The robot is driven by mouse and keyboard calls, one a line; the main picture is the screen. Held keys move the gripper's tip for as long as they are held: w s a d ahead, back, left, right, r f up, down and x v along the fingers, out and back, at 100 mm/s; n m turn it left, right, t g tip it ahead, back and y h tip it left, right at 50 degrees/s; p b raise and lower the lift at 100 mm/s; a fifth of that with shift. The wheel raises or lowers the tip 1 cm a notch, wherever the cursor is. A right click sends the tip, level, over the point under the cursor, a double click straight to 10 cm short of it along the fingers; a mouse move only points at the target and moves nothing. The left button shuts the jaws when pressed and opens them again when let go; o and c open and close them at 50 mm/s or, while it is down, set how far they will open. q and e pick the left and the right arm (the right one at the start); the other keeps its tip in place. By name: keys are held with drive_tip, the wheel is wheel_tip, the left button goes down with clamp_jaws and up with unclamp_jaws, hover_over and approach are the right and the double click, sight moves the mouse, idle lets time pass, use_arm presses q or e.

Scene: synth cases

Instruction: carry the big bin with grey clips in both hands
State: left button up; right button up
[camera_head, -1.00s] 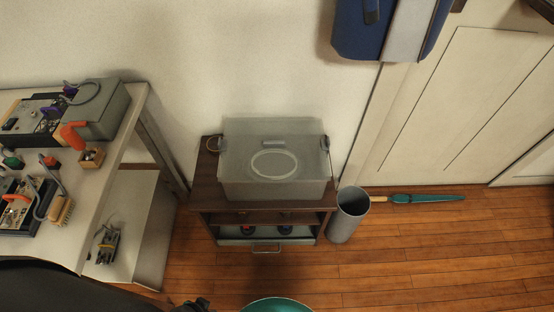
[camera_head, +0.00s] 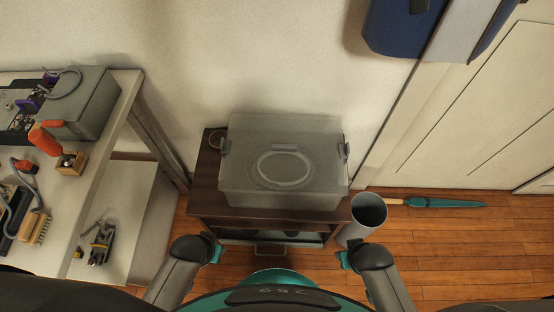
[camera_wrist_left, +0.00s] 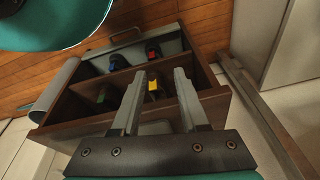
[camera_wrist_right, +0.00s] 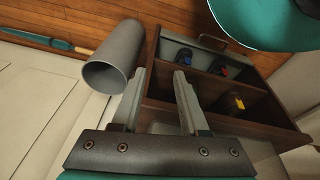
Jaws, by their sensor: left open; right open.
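The big bin (camera_head: 240,185) is a translucent grey box with a lid and an oval mark on top. Grey clips show at its left side (camera_head: 225,147) and right side (camera_head: 346,151). It rests on a dark brown cabinet (camera_head: 205,190). My left gripper (camera_head: 217,252) and right gripper (camera_head: 342,258) are in front of the cabinet, one toward each side, apart from the bin. Both are open and empty; their spread fingers show in the left wrist view (camera_wrist_left: 158,75) and right wrist view (camera_wrist_right: 160,72). Neither wrist view clearly shows the bin.
A grey waste bin (camera_head: 366,215) stands at the cabinet's right. A teal-ended long tool (camera_head: 440,203) lies on the floor by the wall. A cluttered workbench (camera_head: 95,190) is at left. A blue case (camera_head: 395,30) hangs on the wall.

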drive_tip(key=w+a+r+b, duration=0.2)
drive_tip(key=w+r, duration=0.2)
drive_tip(key=r, duration=0.5)
use_arm(q)
drive_tip(key=w+d+r+h+b, duration=0.1)
drive_tip(key=w+d+r, duration=0.2)
drive_tip(key=r, duration=0.4)
drive_tip(key=w+d+r+b, duration=0.1)
drive_tip(key=w+d+r, duration=0.15)
drive_tip(key=r, duration=0.55)
wheel_tip(320, 180, up, 15)
drive_tip(key=n+g+y, duration=0.1)
drive_tip(key=n+g, duration=0.1)
drive_tip(key=g, duration=0.1)
hover_over(222, 142)
use_arm(e)
wheel_tip(222, 142, up, 21)
drive_tip(key=m+g, duration=0.2)
drive_tip(key=g, duration=0.1)
hover_over(348, 147)
use_arm(q)
drive_tip(key=shift+a, duration=0.1)
use_arm(e)
drive_tip(key=shift+d, duration=0.1)
use_arm(q)
wheel_tip(348, 147, down, 15)
drive_tip(key=shift+f, duration=0.1)
use_arm(e)
wheel_tip(348, 147, down, 15)
drive_tip(key=shift+f, duration=0.1)
